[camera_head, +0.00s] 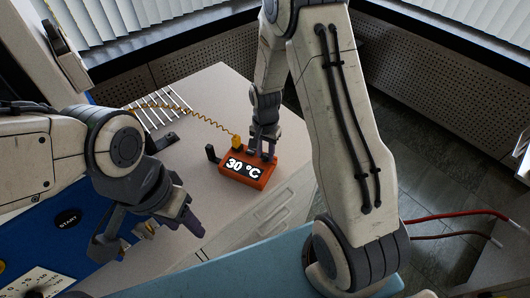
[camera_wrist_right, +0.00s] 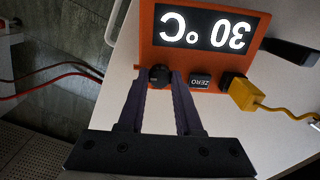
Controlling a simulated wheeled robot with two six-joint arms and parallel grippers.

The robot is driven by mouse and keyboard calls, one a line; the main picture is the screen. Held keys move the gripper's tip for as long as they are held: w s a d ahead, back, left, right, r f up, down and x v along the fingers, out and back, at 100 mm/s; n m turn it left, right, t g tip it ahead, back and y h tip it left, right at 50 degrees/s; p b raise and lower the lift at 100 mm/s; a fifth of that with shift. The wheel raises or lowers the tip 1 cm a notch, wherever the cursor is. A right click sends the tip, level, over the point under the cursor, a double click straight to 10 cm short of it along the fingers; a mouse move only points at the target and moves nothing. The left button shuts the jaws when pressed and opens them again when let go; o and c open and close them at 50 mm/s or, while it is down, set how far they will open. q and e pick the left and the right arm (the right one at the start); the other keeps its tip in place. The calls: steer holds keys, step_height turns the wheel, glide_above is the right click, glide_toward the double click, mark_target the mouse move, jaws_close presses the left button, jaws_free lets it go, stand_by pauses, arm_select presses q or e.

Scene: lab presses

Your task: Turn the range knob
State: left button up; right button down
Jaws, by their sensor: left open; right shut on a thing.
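An orange meter (camera_head: 232,178) with a black display reading 30 °C sits on the pale worktop; it also shows upside down in the right wrist view (camera_wrist_right: 148,45). The round black range knob (camera_wrist_right: 160,72) is on its edge panel, beside a ZERO button (camera_wrist_right: 201,81). My right gripper (camera_head: 263,150) reaches down to the meter and is shut on the knob, with one finger on each side in the wrist view (camera_wrist_right: 162,84). The gripper hides the knob in the head view. My left gripper (camera_head: 148,230) is open and empty, at the lower left, away from the meter.
A yellow plug (camera_head: 236,142) with a coiled cord stands at the meter, with a black part (camera_head: 212,153) beside it. A white rack (camera_head: 160,112) lies behind. A blue panel with a START button (camera_head: 67,219) is at left. Red cables (camera_head: 455,214) run at right.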

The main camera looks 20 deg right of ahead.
mark_target(265, 156)
steer(key=c, duration=0.6)
jaws_free()
steer(key=shift+r, duration=0.1)
step_height(265, 156, up, 10)
steer(key=shift+r+b, duration=0.2)
steer(key=shift+b, duration=0.1)
